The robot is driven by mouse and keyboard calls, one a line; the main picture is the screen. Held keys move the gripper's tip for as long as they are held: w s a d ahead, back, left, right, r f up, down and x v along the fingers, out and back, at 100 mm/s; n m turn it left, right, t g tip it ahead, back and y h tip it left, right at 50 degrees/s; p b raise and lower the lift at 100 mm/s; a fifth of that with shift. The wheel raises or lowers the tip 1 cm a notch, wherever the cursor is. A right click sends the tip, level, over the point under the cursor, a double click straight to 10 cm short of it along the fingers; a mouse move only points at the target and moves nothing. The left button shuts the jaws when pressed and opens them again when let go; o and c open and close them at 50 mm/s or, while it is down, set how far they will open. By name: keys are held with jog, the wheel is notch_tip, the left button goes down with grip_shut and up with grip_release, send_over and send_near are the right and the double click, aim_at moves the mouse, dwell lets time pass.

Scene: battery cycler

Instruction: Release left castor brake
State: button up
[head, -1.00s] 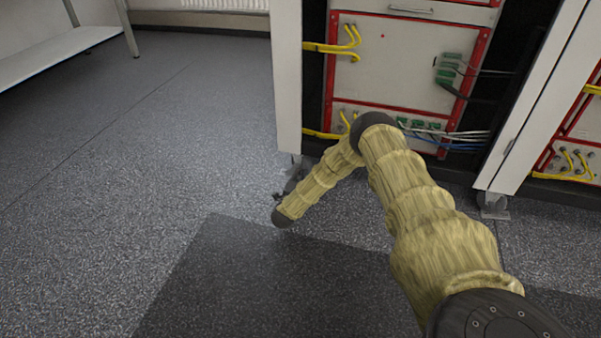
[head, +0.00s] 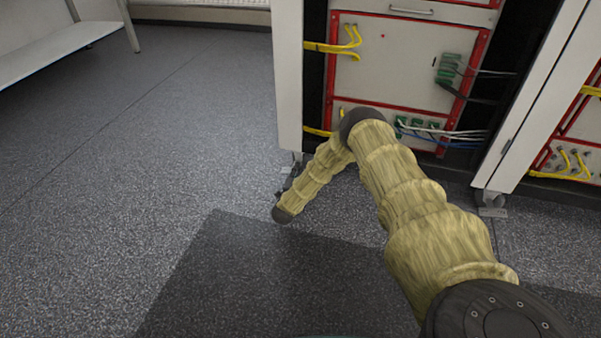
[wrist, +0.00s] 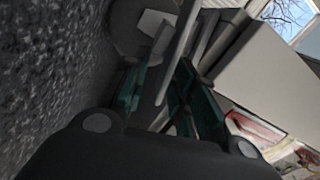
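The left castor (head: 298,160) is under the left front corner of the white cabinet (head: 288,80), partly hidden in the head view. In the wrist view its dark, rounded wheel (wrist: 128,28) is at the top, with a light grey tab (wrist: 157,24) and a long grey bar beside it. The brake lever cannot be told apart surely. My gripper (wrist: 158,88) is low at this castor, its two green-padded fingers apart. The grey bar runs into the gap between them; a firm grip on it is not visible. In the head view my forearm's end hides most of the gripper.
A second castor (head: 490,202) stands under the cabinet's right front corner. Cables (head: 450,138) hang at the cabinet front behind my arm. The floor to the left is clear up to a white bench (head: 60,48).

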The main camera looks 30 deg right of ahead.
jog(key=v, duration=1.2)
dwell(0.5)
